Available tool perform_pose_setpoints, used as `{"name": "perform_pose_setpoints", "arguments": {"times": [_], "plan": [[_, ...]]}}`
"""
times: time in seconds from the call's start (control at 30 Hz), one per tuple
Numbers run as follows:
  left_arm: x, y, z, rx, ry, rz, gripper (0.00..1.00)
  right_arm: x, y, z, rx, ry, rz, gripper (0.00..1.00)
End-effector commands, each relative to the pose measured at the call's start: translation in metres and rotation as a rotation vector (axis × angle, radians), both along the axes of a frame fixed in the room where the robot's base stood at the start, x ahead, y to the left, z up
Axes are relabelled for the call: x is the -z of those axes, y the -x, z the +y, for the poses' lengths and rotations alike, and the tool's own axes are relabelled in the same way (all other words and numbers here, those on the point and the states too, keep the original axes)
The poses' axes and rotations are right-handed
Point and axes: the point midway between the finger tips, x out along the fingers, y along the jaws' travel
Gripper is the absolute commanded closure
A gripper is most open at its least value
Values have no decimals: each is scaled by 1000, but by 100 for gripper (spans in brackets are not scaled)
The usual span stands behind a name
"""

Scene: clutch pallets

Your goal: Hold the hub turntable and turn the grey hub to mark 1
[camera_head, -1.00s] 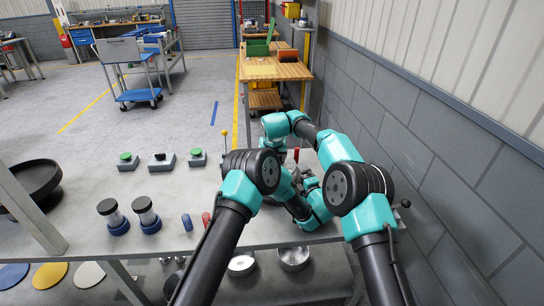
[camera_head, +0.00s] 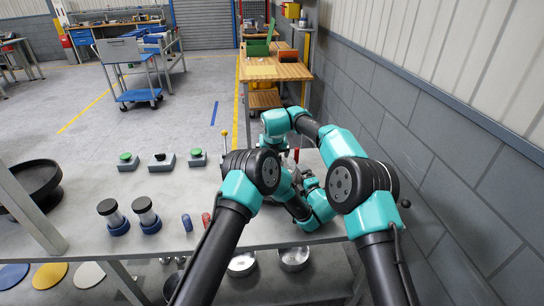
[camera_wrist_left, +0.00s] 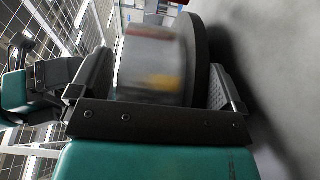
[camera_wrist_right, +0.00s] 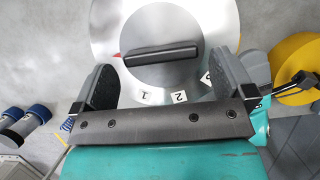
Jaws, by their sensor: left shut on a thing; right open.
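The hub turntable (camera_wrist_right: 112,22) is a wide silver disc in the right wrist view. The grey hub (camera_wrist_right: 160,75) at its middle carries a dark raised bar (camera_wrist_right: 162,54). A red pointer (camera_wrist_right: 117,55) at the bar's left end sits left of mark 1 (camera_wrist_right: 145,96). Mark 2 (camera_wrist_right: 179,97) and a partly covered mark follow to the right. My right gripper (camera_wrist_right: 165,72) is open, its fingers at either side of the hub, apart from the bar. My left gripper (camera_wrist_left: 160,85) is shut on the turntable, whose dark rim (camera_wrist_left: 201,45) and blurred grey part show between its fingers. In the head view my arms mostly hide the turntable.
A yellow disc (camera_wrist_right: 296,60) lies right of the turntable in the right wrist view. On the bench in the head view stand two dark-capped cylinders (camera_head: 146,215), blue and red pegs (camera_head: 187,223), green-topped blocks (camera_head: 197,159) and a dark bowl (camera_head: 30,183). A wall runs along the right.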

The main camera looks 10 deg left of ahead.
Motion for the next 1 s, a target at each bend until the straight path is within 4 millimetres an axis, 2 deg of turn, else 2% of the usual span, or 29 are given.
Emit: {"name": "perform_pose_setpoints", "arguments": {"times": [0.3,0.5,0.67,1.0], "plan": [[0,0,-1,1,1,0,79,-56,21,-8,0,-1,-2,0],[0,0,-1,1,2,0,79,-83,32,-12,0,0,-1,0],[0,0,-1,1,2,0,79,-92,36,-13,1,0,0,0],[0,0,-1,1,2,0,79,-93,36,-13,1,0,0,0]]}}
